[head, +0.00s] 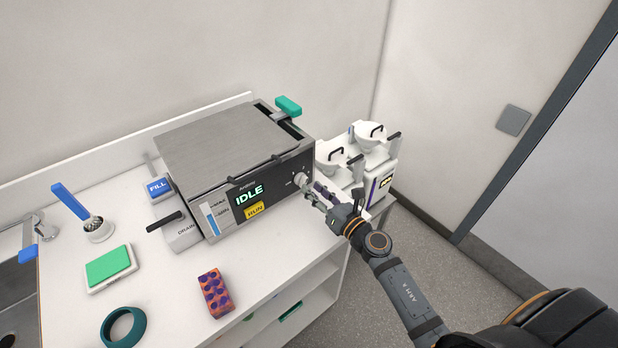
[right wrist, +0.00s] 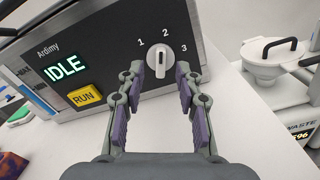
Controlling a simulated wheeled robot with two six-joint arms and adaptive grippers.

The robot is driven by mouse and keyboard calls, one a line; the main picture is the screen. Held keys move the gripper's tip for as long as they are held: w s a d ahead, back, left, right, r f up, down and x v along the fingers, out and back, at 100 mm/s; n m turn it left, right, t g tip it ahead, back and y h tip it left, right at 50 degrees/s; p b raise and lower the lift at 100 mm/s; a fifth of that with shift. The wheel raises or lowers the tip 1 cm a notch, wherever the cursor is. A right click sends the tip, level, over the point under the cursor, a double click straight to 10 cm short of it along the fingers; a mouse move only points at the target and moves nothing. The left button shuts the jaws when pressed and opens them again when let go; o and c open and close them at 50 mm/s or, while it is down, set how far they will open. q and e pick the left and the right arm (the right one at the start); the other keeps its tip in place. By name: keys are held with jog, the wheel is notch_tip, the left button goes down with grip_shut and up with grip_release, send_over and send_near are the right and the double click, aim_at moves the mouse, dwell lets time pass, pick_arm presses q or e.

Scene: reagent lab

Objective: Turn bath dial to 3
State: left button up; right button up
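The bath (head: 222,148) is a grey metal box with a closed lid on the white counter. Its front panel shows a green IDLE display (right wrist: 64,68) and a yellow RUN button (right wrist: 86,96). The white bath dial (right wrist: 160,60) is on the panel's right side, with marks 1, 2 and 3 around its top. The dial's handle stands about upright, in line with the 2. My right gripper (right wrist: 158,78) is open, its two purple-padded fingers on either side of the dial; contact cannot be told. In the head view the right gripper (head: 312,194) partly hides the dial (head: 300,179). My left gripper is not in view.
White lidded containers (head: 331,156) stand close to the right of the bath. A patterned block (head: 215,292), green pad (head: 108,266) and teal ring (head: 123,327) lie on the counter.

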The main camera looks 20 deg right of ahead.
aim_at(302, 181)
jog(key=shift+x, duration=0.75)
jog(key=shift+w+a, duration=0.1)
jog(key=shift+w, duration=0.55)
jog(key=shift+a, duration=0.1)
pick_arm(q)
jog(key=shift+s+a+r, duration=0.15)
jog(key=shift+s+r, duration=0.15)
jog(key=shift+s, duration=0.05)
pick_arm(e)
grip_shut()
